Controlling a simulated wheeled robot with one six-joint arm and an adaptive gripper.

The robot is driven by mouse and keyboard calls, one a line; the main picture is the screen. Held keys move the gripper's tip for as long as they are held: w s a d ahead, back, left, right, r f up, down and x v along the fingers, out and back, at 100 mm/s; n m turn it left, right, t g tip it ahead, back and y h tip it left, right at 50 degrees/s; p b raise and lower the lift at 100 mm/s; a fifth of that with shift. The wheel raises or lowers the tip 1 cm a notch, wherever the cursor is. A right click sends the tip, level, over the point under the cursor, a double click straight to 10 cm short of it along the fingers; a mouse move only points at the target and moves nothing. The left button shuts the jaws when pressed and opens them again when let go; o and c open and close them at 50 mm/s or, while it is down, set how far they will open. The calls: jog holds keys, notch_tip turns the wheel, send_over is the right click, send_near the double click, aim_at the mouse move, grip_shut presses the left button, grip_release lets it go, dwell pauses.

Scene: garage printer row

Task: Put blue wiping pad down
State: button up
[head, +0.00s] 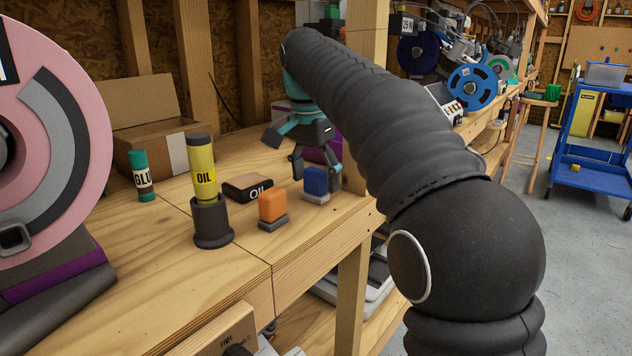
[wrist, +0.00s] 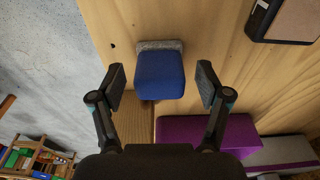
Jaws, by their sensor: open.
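The blue wiping pad (head: 316,181) stands on the wooden bench close to its front edge, on a grey base. In the wrist view the blue pad (wrist: 160,76) sits between the two spread fingers, with a gap on each side. My gripper (wrist: 160,88) is open and holds nothing. In the head view my gripper (head: 311,165) is right at the pad, pointing down, and partly hides the area behind it. An orange pad (head: 272,207) on a similar grey base stands to the left of the blue one.
A dark block marked OIL (head: 248,187) lies behind the orange pad. A yellow oil tube (head: 203,173) stands in a dark holder (head: 212,222). A purple block (wrist: 205,132) is close to my fingers in the wrist view.

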aim_at(318, 170)
jog(key=r, duration=0.5)
jog(key=shift+s+a+r, duration=0.2)
jog(key=shift+s+r, duration=0.05)
jog(key=shift+r, duration=0.1)
jog(key=shift+s+d+r, duration=0.1)
jog(key=shift+s+d, duration=0.1)
jog(key=shift+d, duration=0.05)
jog(key=s+d+f+n+t, duration=0.25)
jog(key=s+d+f, duration=0.4)
jog(key=s, duration=0.35)
jog(key=s+d+f+n+t, duration=0.1)
jog(key=s+d+f+n, duration=0.2)
jog(key=s+d+f, duration=0.45)
jog(key=s+d+f+n, duration=0.2)
jog(key=s+f, duration=0.6)
jog(key=s, duration=0.1)
jog(key=shift+s+d+f+t+y, duration=0.25)
jog(key=shift+s+f+t+y, duration=0.15)
jog(key=shift+t, duration=0.05)
